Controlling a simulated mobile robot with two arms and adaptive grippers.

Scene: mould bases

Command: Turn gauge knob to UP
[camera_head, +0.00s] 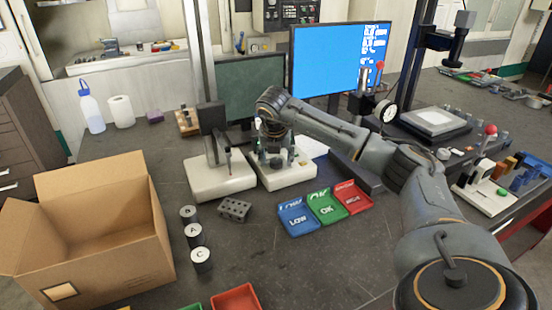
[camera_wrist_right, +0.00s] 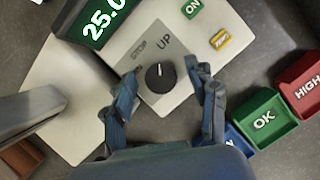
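The black gauge knob (camera_wrist_right: 160,77) sits on a grey plate of a pale gauge base (camera_wrist_right: 190,40) in the right wrist view. Its white pointer mark points toward the top, close to the word UP. The word STOP is printed to the left of UP. My right gripper (camera_wrist_right: 168,100) is open, with one finger on each side of the knob and visible gaps between. In the head view my right gripper (camera_head: 274,150) is over the gauge base (camera_head: 286,176), and the arm hides the knob. My left gripper is not in view.
A lit display reading 25.0 (camera_wrist_right: 102,22), a green ON button (camera_wrist_right: 192,8) and a yellow button (camera_wrist_right: 220,39) are near the knob. Blue LOW (camera_head: 298,219), green OK (camera_head: 327,208) and red HIGH (camera_head: 352,197) trays lie in front. A cardboard box (camera_head: 130,262) stands left.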

